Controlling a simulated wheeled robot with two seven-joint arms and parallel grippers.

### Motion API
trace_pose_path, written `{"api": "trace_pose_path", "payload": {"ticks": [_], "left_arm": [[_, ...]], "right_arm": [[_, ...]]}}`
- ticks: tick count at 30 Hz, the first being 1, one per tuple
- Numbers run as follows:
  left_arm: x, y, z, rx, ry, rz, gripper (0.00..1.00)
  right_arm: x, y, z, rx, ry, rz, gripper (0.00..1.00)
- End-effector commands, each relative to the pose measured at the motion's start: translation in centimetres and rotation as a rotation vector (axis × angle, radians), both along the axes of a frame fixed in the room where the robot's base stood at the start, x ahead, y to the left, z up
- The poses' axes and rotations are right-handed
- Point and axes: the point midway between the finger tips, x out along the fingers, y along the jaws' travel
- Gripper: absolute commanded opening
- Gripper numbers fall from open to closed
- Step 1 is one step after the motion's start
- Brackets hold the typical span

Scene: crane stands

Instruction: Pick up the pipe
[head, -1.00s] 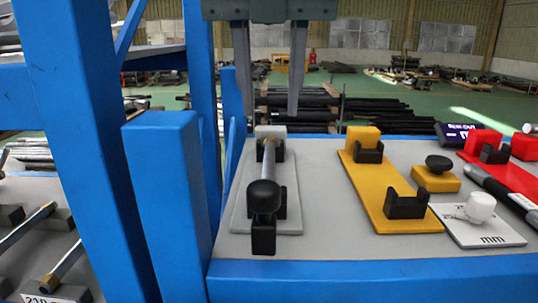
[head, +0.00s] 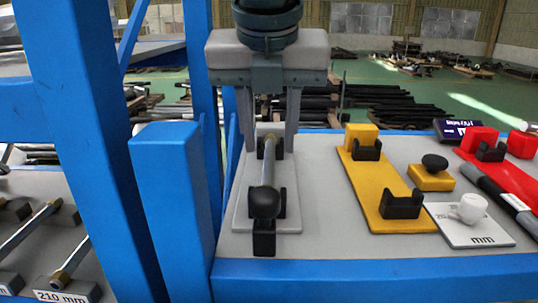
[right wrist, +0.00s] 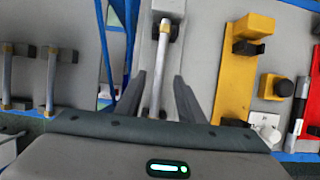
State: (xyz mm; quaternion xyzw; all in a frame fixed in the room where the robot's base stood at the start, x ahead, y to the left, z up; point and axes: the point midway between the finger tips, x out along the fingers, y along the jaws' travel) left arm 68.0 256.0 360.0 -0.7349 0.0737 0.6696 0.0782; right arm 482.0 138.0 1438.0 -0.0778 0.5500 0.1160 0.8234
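A grey metal pipe (head: 269,172) rests in black holders on a grey base plate (head: 240,205) on the table, with a black knob at its near end. It also shows in the right wrist view (right wrist: 158,75). My right gripper (head: 267,150) is open above the far part of the pipe. Its two fingers are on either side of the pipe, and I see no contact. In the right wrist view the fingers also flank the pipe, with gaps on both sides. My left gripper is not in view.
A yellow stand (head: 375,200) with empty black holders is to the right, beside a small yellow block with a black knob (head: 432,172). A white mm plate (head: 468,228), a dark rod (head: 498,195) and a red stand (head: 510,170) lie farther right. Blue posts (head: 165,200) rise close on the left.

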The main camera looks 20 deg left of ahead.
Motion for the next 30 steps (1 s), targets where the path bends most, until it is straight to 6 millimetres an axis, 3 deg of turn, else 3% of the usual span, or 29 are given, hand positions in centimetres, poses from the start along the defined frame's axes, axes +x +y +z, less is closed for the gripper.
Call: {"api": "trace_pose_path", "payload": {"ticks": [3, 9, 24, 28, 30], "left_arm": [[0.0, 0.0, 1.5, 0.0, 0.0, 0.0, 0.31], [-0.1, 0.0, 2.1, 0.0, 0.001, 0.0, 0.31], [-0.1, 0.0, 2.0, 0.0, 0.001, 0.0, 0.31], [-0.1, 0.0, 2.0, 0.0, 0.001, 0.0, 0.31], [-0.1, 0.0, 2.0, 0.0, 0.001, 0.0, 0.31]], "right_arm": [[0.1, 0.1, -0.9, -0.003, 0.001, 0.002, 0.35], [0.9, 0.3, -2.8, -0.001, 0.001, 0.0, 0.35], [0.9, 0.3, -3.1, 0.0, 0.0, -0.001, 0.35], [0.9, 0.3, -3.1, 0.0, 0.0, -0.001, 0.04], [0.9, 0.3, -3.1, 0.0, 0.0, -0.001, 0.0]]}}
